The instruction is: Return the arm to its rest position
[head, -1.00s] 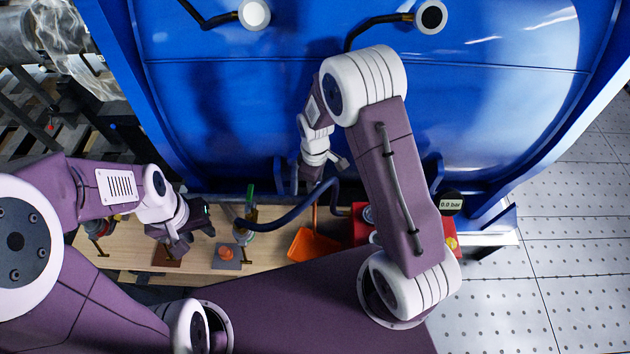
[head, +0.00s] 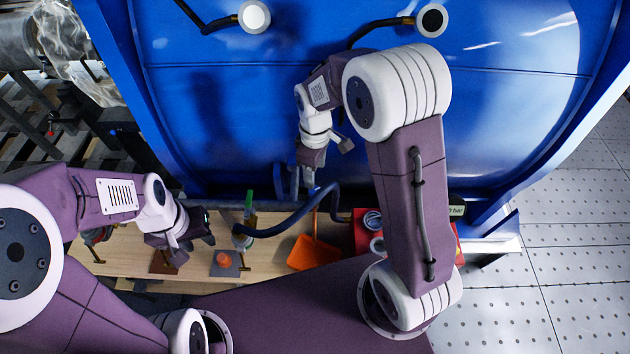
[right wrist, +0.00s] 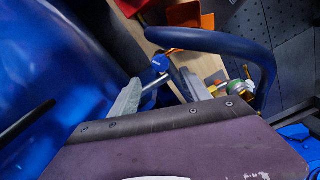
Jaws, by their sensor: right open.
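My right gripper (head: 303,178) hangs open in front of the blue housing (head: 230,110), above the back edge of the bench. In the right wrist view its two grey fingers (right wrist: 162,92) stand apart. A blue-tipped metal stub (right wrist: 158,66) shows between or beyond them; I cannot tell whether it touches them. A dark blue hose (head: 290,218) runs below the gripper and loops beyond the fingers in the right wrist view (right wrist: 262,60). My left gripper (head: 208,228) is low over the bench at the left, its fingers too dark to read.
Two capped pipes (head: 432,20) stick out from the housing above. Perforated floor (head: 560,270) is free at the right.

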